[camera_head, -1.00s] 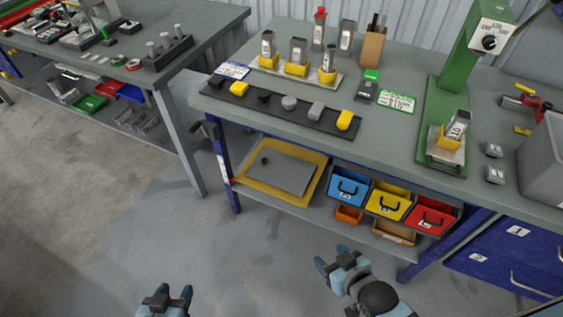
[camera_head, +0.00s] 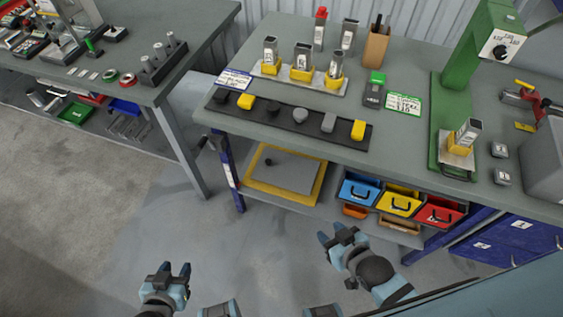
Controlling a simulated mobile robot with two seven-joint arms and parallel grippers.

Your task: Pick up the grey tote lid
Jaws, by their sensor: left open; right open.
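A flat grey panel with a small black knob, which looks like the grey tote lid (camera_head: 292,175), lies on the lower shelf of the main bench. A yellow border (camera_head: 262,191) surrounds it. The bench top overhangs it, and its far part is hard to make out. My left gripper (camera_head: 176,270) is open and empty, low over the floor, to the left of the lid and nearer to me. My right gripper (camera_head: 335,236) is open and empty, in front of the shelf and below the lid in the picture. Neither gripper touches the lid.
Blue (camera_head: 357,190), yellow (camera_head: 398,200) and red (camera_head: 438,212) bins stand right of the lid. A blue bench leg (camera_head: 229,175) stands to its left. A grey tote (camera_head: 547,160) sits on the bench top at right. The floor (camera_head: 120,215) in front is clear.

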